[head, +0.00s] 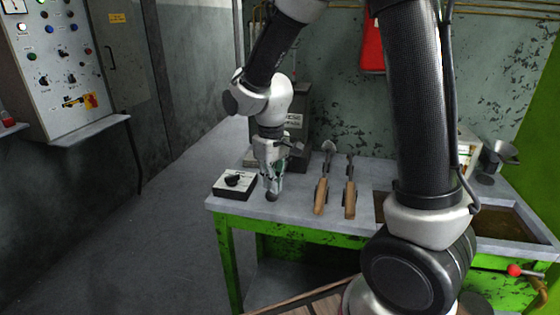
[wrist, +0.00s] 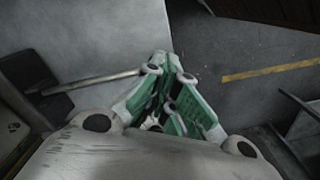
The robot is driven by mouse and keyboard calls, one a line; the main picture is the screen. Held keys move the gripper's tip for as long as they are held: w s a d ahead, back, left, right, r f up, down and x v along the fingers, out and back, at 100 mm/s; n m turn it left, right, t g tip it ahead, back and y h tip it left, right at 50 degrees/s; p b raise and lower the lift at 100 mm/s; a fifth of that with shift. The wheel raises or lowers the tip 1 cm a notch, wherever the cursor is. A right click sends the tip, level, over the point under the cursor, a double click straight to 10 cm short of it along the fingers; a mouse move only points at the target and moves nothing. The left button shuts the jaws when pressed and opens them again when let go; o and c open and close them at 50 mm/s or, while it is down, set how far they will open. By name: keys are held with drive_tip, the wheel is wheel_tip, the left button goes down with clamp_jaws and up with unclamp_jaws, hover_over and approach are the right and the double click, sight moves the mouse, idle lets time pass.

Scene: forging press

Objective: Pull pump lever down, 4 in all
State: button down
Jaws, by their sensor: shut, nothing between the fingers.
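A grey pump unit (head: 295,110) with a pale label stands at the back of the bench, partly hidden behind my arm. A pale rod, which looks like the pump lever (wrist: 95,82), runs in from the left in the wrist view and ends beside my fingers. I cannot tell whether it touches them. In the head view the lever is mostly hidden by my wrist. My gripper (head: 272,194) points down over the bench's left part, in front of the pump. In the wrist view my gripper (wrist: 168,112) has its green-sided fingers together, with nothing between them.
A small black-knobbed control box (head: 234,184) sits left of my gripper. Two wooden-handled tools (head: 321,195) (head: 349,195) lie to its right. The green-framed bench (head: 300,232) has a sunken tray (head: 505,222) and a red-knobbed valve (head: 514,270) at right. A control panel (head: 60,60) hangs at left.

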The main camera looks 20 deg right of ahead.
wheel_tip(320, 180, up, 11)
drive_tip(key=w+d, duration=0.1)
drive_tip(key=shift+w+f, duration=0.15)
drive_tip(key=shift+w, duration=0.2)
drive_tip(key=shift+f, duration=0.1)
idle(0.6)
drive_tip(key=shift+s+a+f, duration=0.15)
drive_tip(key=shift+s+f, duration=0.1)
drive_tip(key=shift+f, duration=1.05)
drive_tip(key=shift+s+a+f, duration=0.15)
drive_tip(key=shift+s+f, duration=0.05)
drive_tip(key=shift+f, duration=1.15)
drive_tip(key=shift+s+a+f, duration=0.15)
drive_tip(key=shift+s+f, duration=0.1)
drive_tip(key=shift+f, duration=1.05)
drive_tip(key=shift+s+f, duration=0.15)
drive_tip(key=shift+f, duration=1.25)
wheel_tip(320, 180, up, 11)
drive_tip(key=w+d, duration=0.1)
drive_tip(key=shift+w, duration=0.35)
